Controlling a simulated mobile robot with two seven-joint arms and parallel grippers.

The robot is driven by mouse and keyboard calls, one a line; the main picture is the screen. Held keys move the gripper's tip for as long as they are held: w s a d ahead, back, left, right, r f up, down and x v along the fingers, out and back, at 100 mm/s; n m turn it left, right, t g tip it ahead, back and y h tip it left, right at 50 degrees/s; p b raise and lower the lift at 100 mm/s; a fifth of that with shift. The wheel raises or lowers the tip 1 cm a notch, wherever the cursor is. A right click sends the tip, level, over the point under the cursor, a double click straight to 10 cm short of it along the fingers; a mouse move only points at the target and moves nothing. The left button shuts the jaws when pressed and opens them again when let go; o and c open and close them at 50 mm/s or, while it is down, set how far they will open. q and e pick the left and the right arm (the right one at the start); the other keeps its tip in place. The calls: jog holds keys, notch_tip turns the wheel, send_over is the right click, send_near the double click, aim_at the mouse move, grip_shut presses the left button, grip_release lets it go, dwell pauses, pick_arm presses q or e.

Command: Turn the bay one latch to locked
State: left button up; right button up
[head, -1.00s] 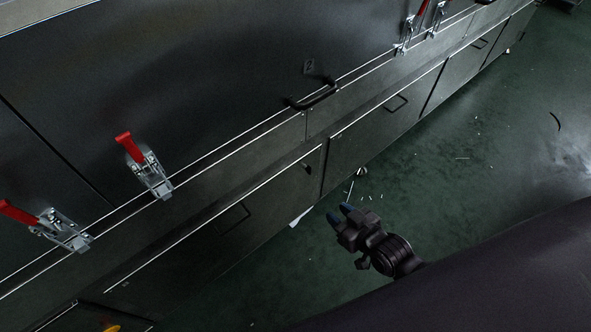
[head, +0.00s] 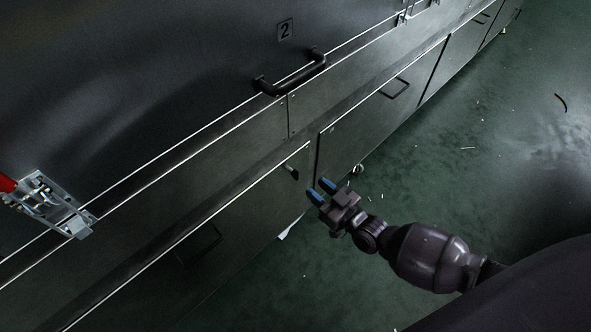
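A small dark latch (head: 291,172) sits near the upper right corner of a lower grey door (head: 225,215). Its turn position is too small to tell, and no bay one label shows. My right gripper (head: 321,190) is just right of and below the latch in the picture, over the floor and apart from the door. Its two blue-tipped fingers are spread with a gap between them, and it holds nothing. My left gripper is not in view.
A toggle clamp (head: 50,207) with a red handle is at the left edge. A black bar handle (head: 292,73) is on the upper panel below a "2" label (head: 285,30). The green floor (head: 450,170) at right is mostly clear, with small scraps.

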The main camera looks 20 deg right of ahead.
aim_at(298, 173)
jog(key=x, duration=0.3)
jog(key=b+x, duration=0.1)
jog(key=x, duration=0.3)
jog(key=shift+w+a+f, duration=0.1)
jog(key=shift+w+f, duration=0.15)
jog(key=shift+w+a+r+b, duration=0.1)
jog(key=shift+w+r+b, duration=0.05)
jog(key=shift+w+b, duration=0.2)
grip_shut()
